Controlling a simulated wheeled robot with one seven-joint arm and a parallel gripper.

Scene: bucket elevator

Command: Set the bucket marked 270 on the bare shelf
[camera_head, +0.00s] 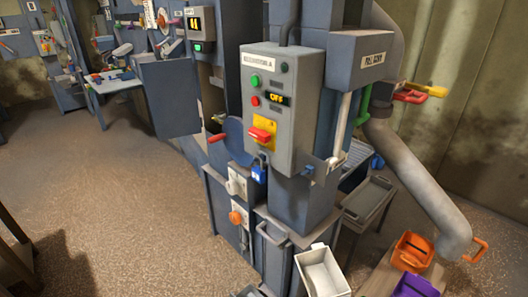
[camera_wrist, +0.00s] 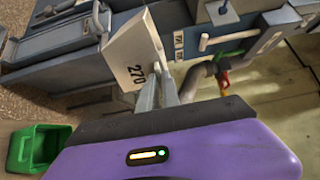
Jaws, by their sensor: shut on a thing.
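In the wrist view, a white bucket (camera_wrist: 126,62) with the black number 270 on its side is tilted in front of my gripper (camera_wrist: 166,84). The grey fingers are shut on its near edge, and the bucket appears clear of any surface. My gripper's fingers are not seen in the head view. A white bucket (camera_head: 322,272) shows at the bottom of the head view, cut off by the frame; no number is legible, so I cannot tell if it is the same one. I cannot clearly make out the bare shelf.
A grey machine with a control box (camera_head: 278,110) fills the middle. A curved pipe (camera_head: 415,180) drops at its right. An orange bucket (camera_head: 412,248) and a purple one (camera_head: 415,287) sit low at bottom right. A green bucket (camera_wrist: 35,145) shows in the wrist view. The left floor is open.

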